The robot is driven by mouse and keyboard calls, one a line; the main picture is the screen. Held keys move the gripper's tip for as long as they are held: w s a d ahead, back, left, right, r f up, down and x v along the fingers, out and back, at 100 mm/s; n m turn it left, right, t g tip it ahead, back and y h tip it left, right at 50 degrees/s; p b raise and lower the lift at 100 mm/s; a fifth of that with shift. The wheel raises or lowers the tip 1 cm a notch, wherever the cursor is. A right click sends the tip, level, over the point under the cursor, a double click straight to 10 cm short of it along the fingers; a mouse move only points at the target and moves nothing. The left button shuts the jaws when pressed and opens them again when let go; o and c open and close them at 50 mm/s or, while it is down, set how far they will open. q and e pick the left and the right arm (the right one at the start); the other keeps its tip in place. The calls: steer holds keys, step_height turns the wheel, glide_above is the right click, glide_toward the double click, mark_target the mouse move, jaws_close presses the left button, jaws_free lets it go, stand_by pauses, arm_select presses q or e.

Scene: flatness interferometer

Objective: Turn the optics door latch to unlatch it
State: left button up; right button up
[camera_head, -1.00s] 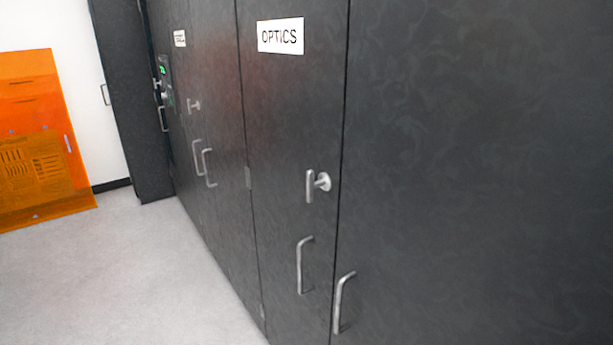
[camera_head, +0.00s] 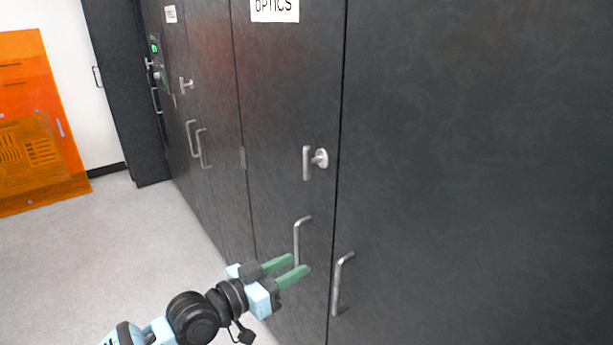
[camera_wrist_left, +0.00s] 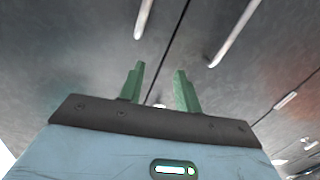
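The optics door latch (camera_head: 307,162) is a silver vertical bar on a round base, on the dark door (camera_head: 285,120) under the partly cut-off OPTICS sign (camera_head: 274,8). My left gripper (camera_head: 299,263) has green fingers spread apart with nothing between them. In the head view it appears well below the latch, overlapping the lower end of the door's pull handle (camera_head: 297,240); I cannot tell whether it touches. The left wrist view shows the open fingers (camera_wrist_left: 158,70) pointing at the dark panels. My right gripper is not in view.
A second pull handle (camera_head: 339,285) stands on the adjoining panel to the right. More handles (camera_head: 198,145) and another latch (camera_head: 186,85) are along the cabinet at left. An orange panel (camera_head: 35,130) leans at far left. The grey floor (camera_head: 110,240) is clear.

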mark_target(304, 156)
arm_select(q)
steer(key=w+a+r+m+h, duration=0.1)
steer(key=w+r, duration=0.3)
steer(key=r, duration=0.5)
steer(key=w+a+r+m, duration=0.2)
steer(key=w+r, duration=0.1)
steer(key=r, duration=0.7)
steer(key=shift+f+b+x, duration=0.1)
steer(key=shift+b+x, duration=0.2)
steer(key=shift+x, duration=1.8)
steer(key=shift+f+b+x, duration=0.15)
steer(key=shift+b+x, duration=0.1)
steer(key=shift+x, duration=1.85)
steer(key=shift+c, duration=0.2)
jaws_close()
